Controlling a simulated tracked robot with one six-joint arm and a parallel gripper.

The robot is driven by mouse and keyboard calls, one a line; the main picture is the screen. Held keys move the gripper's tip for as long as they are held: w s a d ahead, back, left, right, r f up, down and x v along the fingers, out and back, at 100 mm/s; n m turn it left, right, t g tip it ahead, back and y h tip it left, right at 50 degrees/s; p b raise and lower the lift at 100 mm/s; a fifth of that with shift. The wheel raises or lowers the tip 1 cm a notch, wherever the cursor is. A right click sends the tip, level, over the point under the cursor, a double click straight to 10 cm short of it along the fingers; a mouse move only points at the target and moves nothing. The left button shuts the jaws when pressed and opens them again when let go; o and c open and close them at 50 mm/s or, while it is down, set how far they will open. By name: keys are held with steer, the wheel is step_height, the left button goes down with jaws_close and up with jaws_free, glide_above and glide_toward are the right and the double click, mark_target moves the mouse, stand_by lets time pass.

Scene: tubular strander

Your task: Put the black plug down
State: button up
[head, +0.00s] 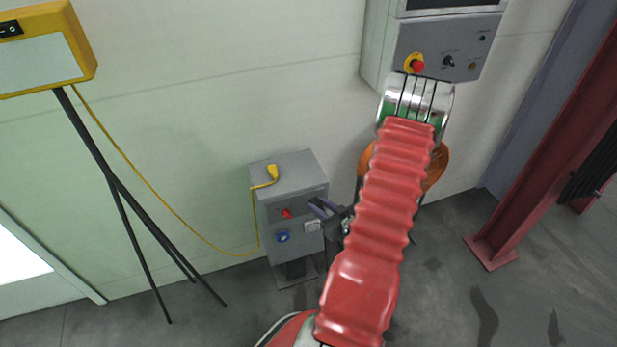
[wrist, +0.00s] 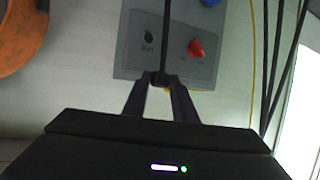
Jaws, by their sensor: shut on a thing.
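My gripper (head: 321,207) is in front of the grey socket box (head: 290,164), near its right side, with part of it behind my red arm. In the wrist view my gripper (wrist: 160,82) is shut on the black plug (wrist: 160,78), a small dark piece between the fingertips. A black cable (wrist: 166,35) runs from the plug to the top edge of the wrist view. I cannot make out the plug in the head view. The box also shows behind the fingers in the wrist view (wrist: 133,60).
The box has a red switch (head: 286,213), a blue socket (head: 283,237) and a pale socket (head: 312,226). A yellow plug (head: 272,172) and its cable lie on its top. A tripod (head: 120,185) stands left, an orange object (head: 437,165) right. Floor shows around the box.

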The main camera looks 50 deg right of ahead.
steer(key=w+d+r+m+h, duration=0.1)
steer(key=w+d+r, duration=0.2)
steer(key=r, duration=0.3)
steer(key=w+d+r+m+g+h, duration=0.1)
steer(key=w+d+r+m+h, duration=0.1)
steer(key=w+r, duration=0.4)
steer(key=shift+d+r, duration=0.6)
steer(key=shift+d, duration=0.2)
glide_above(311, 181)
steer(key=shift+f, duration=2.95)
steer(key=shift+f, duration=2.05)
steer(key=shift+f, duration=0.35)
